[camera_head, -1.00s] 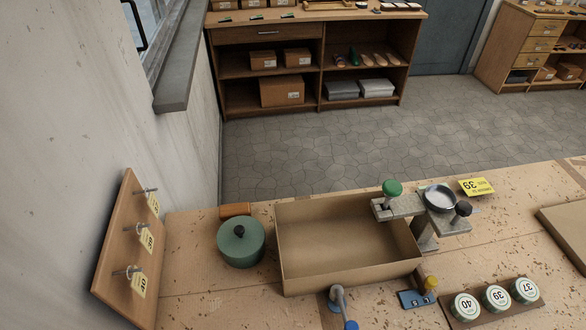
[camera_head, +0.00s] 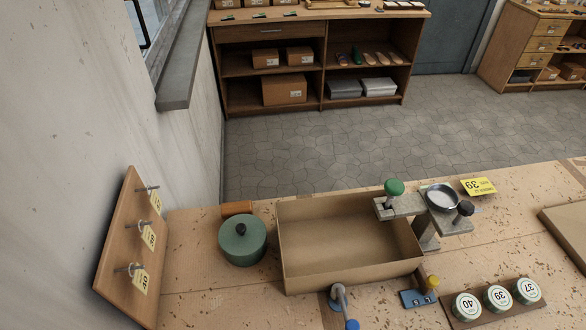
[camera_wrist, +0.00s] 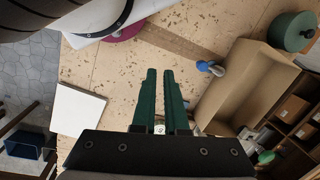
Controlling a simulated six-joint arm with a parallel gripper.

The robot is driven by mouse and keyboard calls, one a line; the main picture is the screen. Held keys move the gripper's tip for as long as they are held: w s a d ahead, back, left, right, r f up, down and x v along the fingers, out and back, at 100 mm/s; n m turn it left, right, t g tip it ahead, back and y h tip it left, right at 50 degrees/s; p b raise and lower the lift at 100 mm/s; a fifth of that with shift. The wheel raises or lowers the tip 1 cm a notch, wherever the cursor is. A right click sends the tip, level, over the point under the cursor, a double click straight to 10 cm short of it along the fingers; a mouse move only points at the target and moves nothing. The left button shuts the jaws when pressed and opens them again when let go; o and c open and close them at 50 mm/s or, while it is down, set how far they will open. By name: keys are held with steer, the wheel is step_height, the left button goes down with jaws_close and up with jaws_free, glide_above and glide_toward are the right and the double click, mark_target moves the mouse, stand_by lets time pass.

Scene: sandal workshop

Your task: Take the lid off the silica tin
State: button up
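The silica tin (camera_head: 242,248) is a round dark green tin standing on the bench left of the cardboard tray. Its lid is on, with a black knob (camera_head: 241,229) at the centre. The tin also shows in the wrist view (camera_wrist: 290,32), at the top right. My gripper (camera_wrist: 159,72) has two dark green fingers with a narrow gap between them and nothing held. It is well apart from the tin. It does not show in the head view.
The open cardboard tray (camera_head: 340,245) stands right of the tin. A wooden board with hooks and yellow tags (camera_head: 133,245) is at the left. A balance-like stand (camera_head: 427,230) overlaps the tray's right side. Several numbered tins sit in a rack (camera_head: 498,297) at front right.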

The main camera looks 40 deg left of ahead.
steer(key=o, duration=0.8)
steer(key=w+a+r+n, duration=0.3)
steer(key=w+a+n, duration=0.35)
steer(key=w, duration=0.25)
steer(key=n+t+y, duration=0.1)
steer(key=n, duration=1.2)
glide_above(241, 227)
steer(key=s+d, duration=0.2)
steer(key=d, duration=0.2)
step_height(241, 227, down, 2)
steer(key=shift+f, duration=0.15)
steer(key=shift+m, duration=0.25)
steer(key=x, duration=1.5)
steer(key=shift+w+f, duration=0.1)
steer(key=shift+w, duration=0.35)
steer(key=shift+c, duration=0.3)
